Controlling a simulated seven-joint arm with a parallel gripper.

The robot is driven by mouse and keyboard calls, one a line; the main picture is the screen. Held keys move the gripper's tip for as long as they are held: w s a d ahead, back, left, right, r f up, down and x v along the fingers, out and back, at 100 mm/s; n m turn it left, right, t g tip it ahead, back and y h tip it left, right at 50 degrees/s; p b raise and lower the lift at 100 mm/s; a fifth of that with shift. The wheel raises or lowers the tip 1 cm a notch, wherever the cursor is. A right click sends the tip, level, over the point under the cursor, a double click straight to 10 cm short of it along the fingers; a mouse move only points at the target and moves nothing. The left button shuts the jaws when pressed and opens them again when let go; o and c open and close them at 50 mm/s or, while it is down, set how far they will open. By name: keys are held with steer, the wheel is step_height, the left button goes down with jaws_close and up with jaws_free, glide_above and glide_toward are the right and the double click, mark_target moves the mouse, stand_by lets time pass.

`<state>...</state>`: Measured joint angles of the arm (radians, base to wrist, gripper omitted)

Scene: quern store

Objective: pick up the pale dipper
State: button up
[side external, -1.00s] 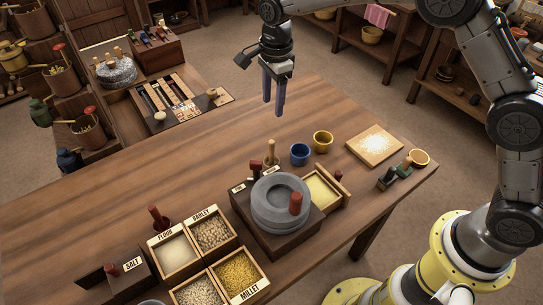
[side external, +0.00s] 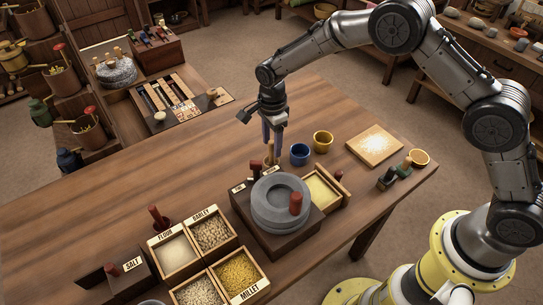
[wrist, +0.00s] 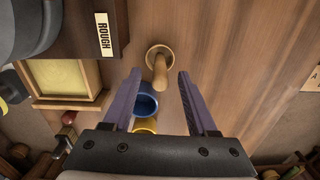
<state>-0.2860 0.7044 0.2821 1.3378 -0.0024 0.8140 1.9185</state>
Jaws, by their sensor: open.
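The pale dipper (side external: 269,160) stands on the table behind the stone quern, its wooden handle pointing up; in the side view my fingers partly cover it. In the wrist view the pale dipper (wrist: 159,66) shows its handle above a round end. My gripper (side external: 273,142) points down right over the dipper, close to its top. In the wrist view my gripper (wrist: 159,80) is open, with one finger on each side of the handle's line. Nothing is held. I cannot tell whether the handle is between the fingertips or just below them.
A blue cup (side external: 300,154) and a yellow cup (side external: 322,141) stand close by on the right. The table to the left is clear.

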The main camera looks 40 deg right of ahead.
mark_target(272, 154)
steer(key=shift+f, duration=1.35)
jaws_close()
